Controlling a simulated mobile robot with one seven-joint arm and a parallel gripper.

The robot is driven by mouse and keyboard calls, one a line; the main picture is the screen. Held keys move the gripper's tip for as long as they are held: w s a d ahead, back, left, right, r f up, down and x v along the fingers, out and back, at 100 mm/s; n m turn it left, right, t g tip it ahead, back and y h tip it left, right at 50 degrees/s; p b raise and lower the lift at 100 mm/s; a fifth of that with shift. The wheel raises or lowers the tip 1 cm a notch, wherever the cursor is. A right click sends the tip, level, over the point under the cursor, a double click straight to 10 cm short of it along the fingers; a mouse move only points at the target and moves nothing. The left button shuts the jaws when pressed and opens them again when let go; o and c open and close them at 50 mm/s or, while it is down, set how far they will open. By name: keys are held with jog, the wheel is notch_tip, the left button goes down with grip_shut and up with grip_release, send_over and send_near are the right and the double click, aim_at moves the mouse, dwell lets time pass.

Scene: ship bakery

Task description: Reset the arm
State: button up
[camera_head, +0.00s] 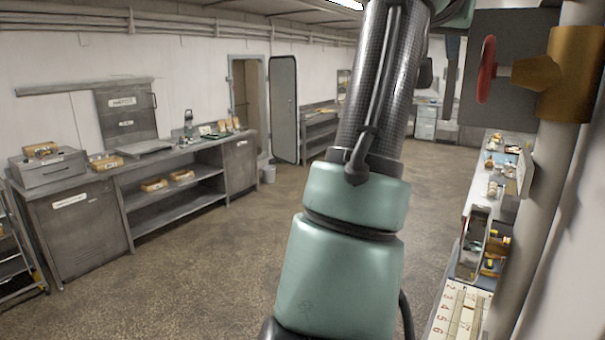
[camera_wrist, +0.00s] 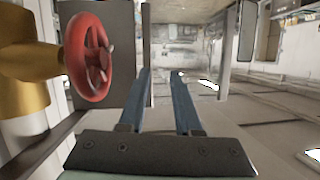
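My gripper (camera_wrist: 160,76) shows in the wrist view with its two long blue-grey fingers apart. Nothing is between them. A red handwheel (camera_wrist: 89,56) on a brass valve (camera_wrist: 30,65) is close by on the left of that view, apart from the fingers. In the head view my arm (camera_head: 345,240) rises through the middle of the picture and runs out of the top edge. The gripper's fingers cannot be clearly made out there. The red handwheel (camera_head: 487,69) and brass valve (camera_head: 568,75) stand right of the arm.
A thick vertical pipe (camera_head: 548,190) and a dark panel (camera_head: 505,25) are close on the right. A narrow counter with small items (camera_head: 470,300) runs below them. A long grey workbench (camera_head: 185,150) lines the left wall. The floor (camera_head: 215,245) between is clear.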

jog(key=a+f+t+b, duration=0.3)
jog(key=a+f, duration=0.1)
jog(key=f, duration=0.1)
jog(key=s+a+f+n+t+y+b, duration=0.3)
jog(key=s+a+t, duration=0.2)
jog(key=s, duration=0.6)
jog(key=s+a+f+n+t+y+b, duration=0.3)
jog(key=s+a+t, duration=0.3)
jog(key=s+a, duration=0.4)
jog(key=shift+s+f+n+t+y+b, duration=0.3)
jog(key=shift+s+f+n+y+b, duration=0.15)
jog(key=shift+s+b, duration=0.4)
jog(key=shift+d, duration=0.1)
dwell(2.8)
